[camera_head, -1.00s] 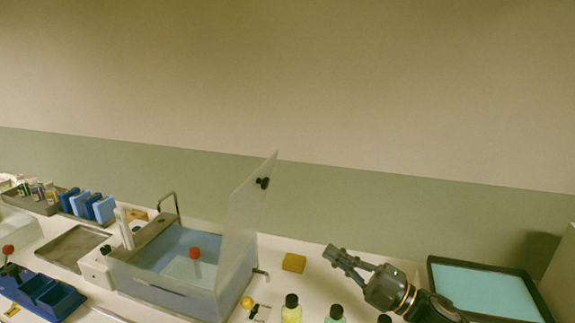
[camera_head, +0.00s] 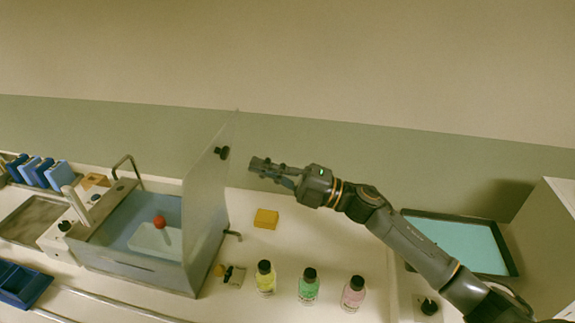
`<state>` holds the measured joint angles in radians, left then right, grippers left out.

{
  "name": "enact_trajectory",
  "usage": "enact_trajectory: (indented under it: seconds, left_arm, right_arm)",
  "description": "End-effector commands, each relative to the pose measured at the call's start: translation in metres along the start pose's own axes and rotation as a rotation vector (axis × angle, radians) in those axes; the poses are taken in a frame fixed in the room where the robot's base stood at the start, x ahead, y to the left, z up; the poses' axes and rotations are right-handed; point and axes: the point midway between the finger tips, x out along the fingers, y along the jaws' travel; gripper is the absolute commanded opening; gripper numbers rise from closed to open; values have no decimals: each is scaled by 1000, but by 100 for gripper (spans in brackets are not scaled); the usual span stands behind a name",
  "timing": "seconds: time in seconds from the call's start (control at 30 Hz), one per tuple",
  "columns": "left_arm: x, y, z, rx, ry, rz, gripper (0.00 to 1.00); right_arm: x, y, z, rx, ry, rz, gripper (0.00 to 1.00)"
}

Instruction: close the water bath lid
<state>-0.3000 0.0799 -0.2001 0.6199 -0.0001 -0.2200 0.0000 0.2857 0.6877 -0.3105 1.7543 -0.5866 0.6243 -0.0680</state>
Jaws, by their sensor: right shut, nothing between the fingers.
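The water bath (camera_head: 130,262) stands at the left of the counter, a box with a blue-grey inside and a red-knobbed item (camera_head: 159,222) in it. Its translucent lid (camera_head: 207,195) is open and stands upright at the bath's right side. A black knob (camera_head: 222,153) sits on the lid's outer face near the top. My right gripper (camera_head: 256,167) is shut and empty. In the picture it is just right of the knob, at about its height, with a gap between them. My left gripper is not in view.
Yellow (camera_head: 265,280), green (camera_head: 309,289) and pink (camera_head: 353,296) bottles stand at the front, below my right arm. A yellow block (camera_head: 266,219) lies behind them. A dark-rimmed tray (camera_head: 512,262) is at the right. Blue racks (camera_head: 60,173) stand at the far left.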

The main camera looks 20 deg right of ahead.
Motion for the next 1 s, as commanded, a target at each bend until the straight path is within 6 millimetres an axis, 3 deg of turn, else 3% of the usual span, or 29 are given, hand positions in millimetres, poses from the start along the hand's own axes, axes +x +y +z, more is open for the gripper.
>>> enact_trajectory:
  seconds: [0.1,0.3,1.0]
  left_arm:
    - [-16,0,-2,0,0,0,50]
    - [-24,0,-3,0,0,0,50]
    - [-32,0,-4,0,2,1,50]
  right_arm:
    - [24,5,0,1,1,3,0]
    - [42,2,0,0,0,1,0]
    - [57,5,7,-4,2,-41,0]
